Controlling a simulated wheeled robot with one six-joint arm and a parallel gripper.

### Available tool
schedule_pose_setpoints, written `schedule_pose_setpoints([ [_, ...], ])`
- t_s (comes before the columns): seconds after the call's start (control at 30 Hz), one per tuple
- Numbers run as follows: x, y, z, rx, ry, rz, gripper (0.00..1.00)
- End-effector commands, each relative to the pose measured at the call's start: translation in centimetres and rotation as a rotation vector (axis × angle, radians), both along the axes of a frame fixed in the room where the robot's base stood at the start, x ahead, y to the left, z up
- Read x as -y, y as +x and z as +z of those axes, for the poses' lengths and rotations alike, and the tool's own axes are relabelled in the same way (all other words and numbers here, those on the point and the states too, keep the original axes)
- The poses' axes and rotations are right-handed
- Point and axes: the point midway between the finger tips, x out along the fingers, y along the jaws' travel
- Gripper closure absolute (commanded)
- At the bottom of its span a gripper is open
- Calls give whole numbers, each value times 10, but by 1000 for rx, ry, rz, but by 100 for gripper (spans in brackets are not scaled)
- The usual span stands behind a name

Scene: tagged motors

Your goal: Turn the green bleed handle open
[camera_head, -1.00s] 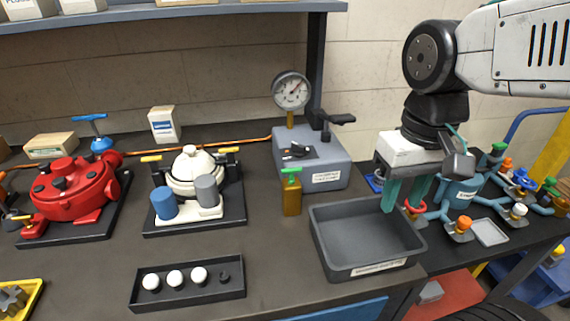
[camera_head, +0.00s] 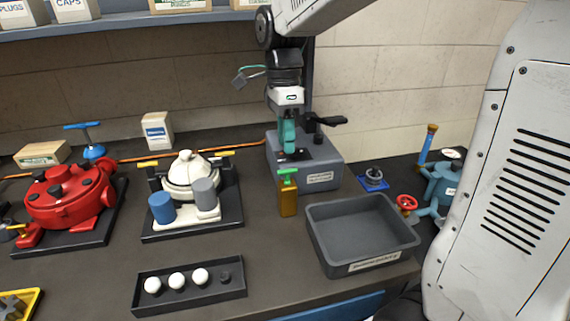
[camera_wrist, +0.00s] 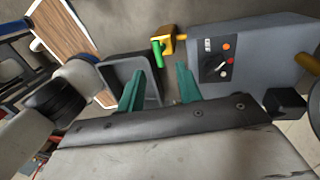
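The green bleed handle (camera_head: 289,173) sits on top of a small brass-coloured block (camera_head: 288,199) at the front left of the grey gauge box (camera_head: 318,176). In the wrist view the green handle (camera_wrist: 157,54) shows beyond my fingertips, between them, with the brass block (camera_wrist: 171,38) beside it. My gripper (camera_head: 288,152) points down above the gauge box, just above the handle in the head view. In the wrist view my teal fingers (camera_wrist: 160,70) are spread apart with nothing between them. The pressure gauge is hidden behind my arm in the head view.
The gauge box has a black lever (camera_head: 327,121) at its right and a knob panel (camera_wrist: 218,66). An empty grey tray (camera_head: 362,262) stands right of the block. A white pump (camera_head: 192,177) stands left, and a black rack (camera_head: 190,287) with white balls lies in front.

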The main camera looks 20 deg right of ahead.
Motion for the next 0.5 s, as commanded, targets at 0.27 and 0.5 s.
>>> schedule_pose_setpoints([
  [0.27, -2, -9, -45, -3, 0, 3, 65],
  [0.5, -3, -13, -63, -1, 1, 4, 65],
])
